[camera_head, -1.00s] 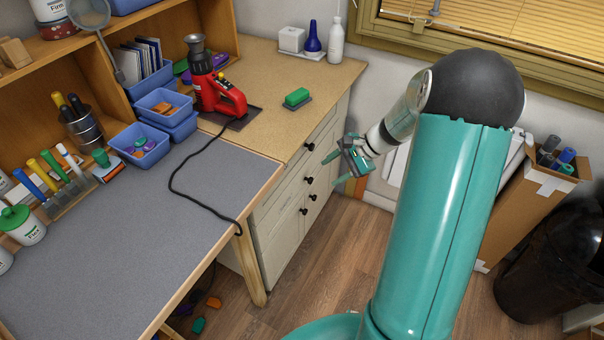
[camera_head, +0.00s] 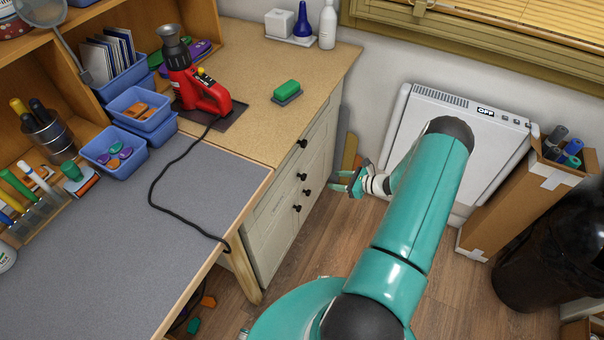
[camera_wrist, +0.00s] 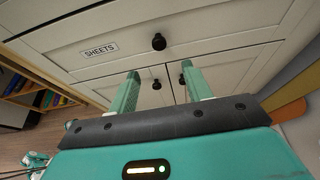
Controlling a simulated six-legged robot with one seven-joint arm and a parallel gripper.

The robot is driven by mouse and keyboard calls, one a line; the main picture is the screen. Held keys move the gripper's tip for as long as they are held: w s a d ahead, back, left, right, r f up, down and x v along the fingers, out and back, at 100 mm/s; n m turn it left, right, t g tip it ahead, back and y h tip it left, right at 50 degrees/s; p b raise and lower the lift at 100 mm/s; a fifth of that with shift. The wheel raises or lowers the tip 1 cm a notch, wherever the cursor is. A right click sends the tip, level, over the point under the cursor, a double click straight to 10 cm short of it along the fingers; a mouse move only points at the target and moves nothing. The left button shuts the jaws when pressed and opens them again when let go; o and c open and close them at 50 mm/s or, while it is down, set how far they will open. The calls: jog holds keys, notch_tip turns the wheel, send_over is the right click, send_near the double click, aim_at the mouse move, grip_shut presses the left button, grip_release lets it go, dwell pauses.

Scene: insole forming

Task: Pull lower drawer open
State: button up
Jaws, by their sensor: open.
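The cream cabinet (camera_head: 290,185) under the tan worktop has two drawers stacked above a pair of doors. The lower drawer (camera_wrist: 200,40), with a "SHEETS" label, shows shut in the wrist view. Its dark round knob (camera_wrist: 159,41) also shows in the head view (camera_head: 302,176). My gripper (camera_head: 336,181) is open and empty, to the right of the cabinet front and apart from it. In the wrist view its two teal fingers (camera_wrist: 160,72) point toward the cabinet, with the drawer knob between and beyond their tips. Nothing hides that knob.
Two door knobs (camera_wrist: 156,84) lie just below the drawer, seen between the fingers. A white panel unit reading "OFF" (camera_head: 450,140) stands at the wall, with a cardboard box (camera_head: 510,205) and a black bin (camera_head: 555,255) at right. Wood floor (camera_head: 320,250) before the cabinet is clear.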

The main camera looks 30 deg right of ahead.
aim_at(305, 177)
jog(key=x, duration=1.3)
jog(key=shift+a+f, duration=0.2)
jog(key=shift+a, duration=0.05)
jog(key=shift+c, duration=0.4)
grip_shut()
